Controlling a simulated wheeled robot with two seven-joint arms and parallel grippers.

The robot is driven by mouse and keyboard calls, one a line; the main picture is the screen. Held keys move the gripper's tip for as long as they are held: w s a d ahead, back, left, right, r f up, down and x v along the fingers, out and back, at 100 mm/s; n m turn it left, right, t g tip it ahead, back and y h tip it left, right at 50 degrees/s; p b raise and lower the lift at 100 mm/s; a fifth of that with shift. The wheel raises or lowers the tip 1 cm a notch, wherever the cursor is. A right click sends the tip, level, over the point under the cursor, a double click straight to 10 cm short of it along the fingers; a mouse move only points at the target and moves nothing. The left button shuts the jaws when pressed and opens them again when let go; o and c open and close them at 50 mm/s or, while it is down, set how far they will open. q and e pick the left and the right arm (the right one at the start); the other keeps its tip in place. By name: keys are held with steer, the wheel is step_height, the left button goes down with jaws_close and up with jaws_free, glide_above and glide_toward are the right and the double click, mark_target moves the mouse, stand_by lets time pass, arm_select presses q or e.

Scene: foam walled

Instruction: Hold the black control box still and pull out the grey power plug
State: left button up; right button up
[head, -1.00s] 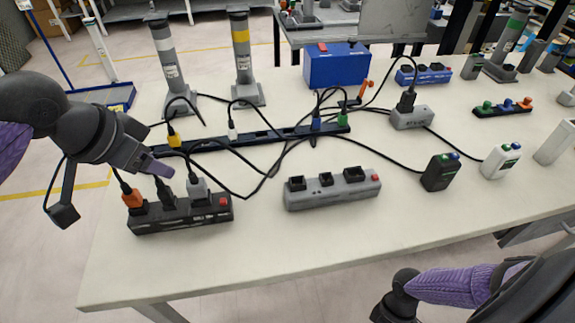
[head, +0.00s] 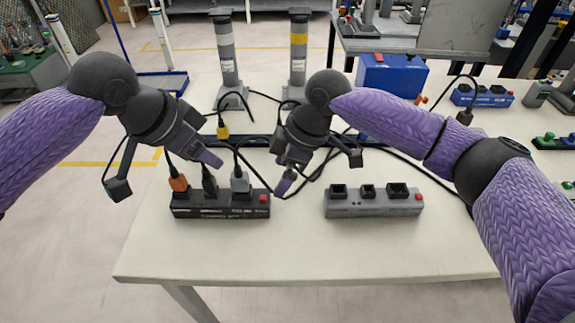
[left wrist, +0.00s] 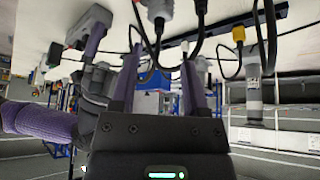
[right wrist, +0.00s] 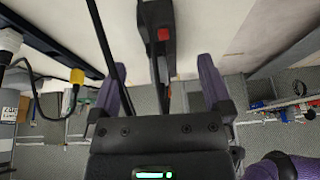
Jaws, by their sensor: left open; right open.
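The black control box (head: 220,211) is a long black block at the table's front left, with a red switch at its right end. An orange plug, a black plug and the grey power plug (head: 240,182) stand in it, the grey one closest to the switch. My left gripper (head: 210,158) is open above the box, close to the black and grey plugs but apart from them. The grey plug shows in the left wrist view (left wrist: 158,9) beyond the fingertips. My right gripper (head: 284,185) is open just right of the box. The box's switch end shows between its fingers in the right wrist view (right wrist: 155,18).
A grey socket block (head: 373,206) stands to the right. Dark cables and a long black rail (head: 250,142) lie behind the box. Two grey posts (head: 228,60) and a blue box (head: 390,74) stand further back. The table's front strip is clear.

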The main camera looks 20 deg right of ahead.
mark_target(238, 168)
steer(key=x, duration=0.9)
steer(key=shift+w+a+f, duration=0.2)
steer(key=shift+w+f, duration=0.1)
jaws_close()
arm_select(q)
steer(key=shift+o, duration=1.3)
steer(key=shift+w+r, duration=0.1)
steer(key=shift+w, duration=0.05)
steer(key=shift+o, duration=0.2)
steer(key=w+d+r+m+y, duration=0.2)
steer(key=w+r+m, duration=0.1)
steer(key=shift+w+d+r, duration=0.15)
steer(key=shift+w+d, duration=0.1)
steer(key=shift+w, duration=0.05)
steer(key=d+f+m+g, duration=0.1)
steer(key=f, duration=0.2)
steer(key=s+f+m+g+y, duration=0.1)
steer(key=f, duration=0.3)
steer(key=d+f+m, duration=0.1)
steer(key=f, duration=0.3)
steer(key=shift+s+d+f+m+g+y, duration=0.25)
steer(key=shift+s+d+m+g+y, duration=0.05)
steer(key=shift+m+g+y, duration=0.1)
